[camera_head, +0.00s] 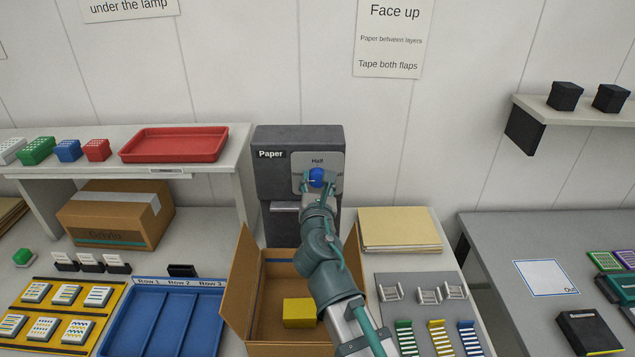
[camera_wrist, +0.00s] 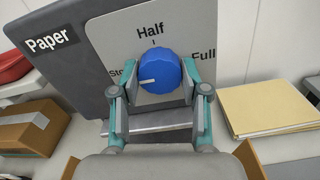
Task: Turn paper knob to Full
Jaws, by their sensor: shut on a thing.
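The paper dispenser (camera_head: 272,180) is a dark grey box labelled "Paper", standing against the wall; it also shows in the wrist view (camera_wrist: 75,75). Its light grey dial plate (camera_wrist: 112,40) carries the words "Half" at the top and "Full" at the right, and a partly hidden word starting "Sto" at the left. The blue round paper knob (camera_head: 317,177) shows in the wrist view (camera_wrist: 160,68) with its white mark pointing left, on the "Sto" side. My gripper (camera_head: 318,185) is shut on the knob, one finger on each side; it also shows in the wrist view (camera_wrist: 158,82).
Below the dispenser is an open cardboard box (camera_head: 238,290) with a yellow block (camera_head: 299,313) inside. A stack of tan paper (camera_head: 399,230) lies to the right. A shelf with a red tray (camera_head: 174,144) and a closed carton (camera_head: 115,214) are to the left.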

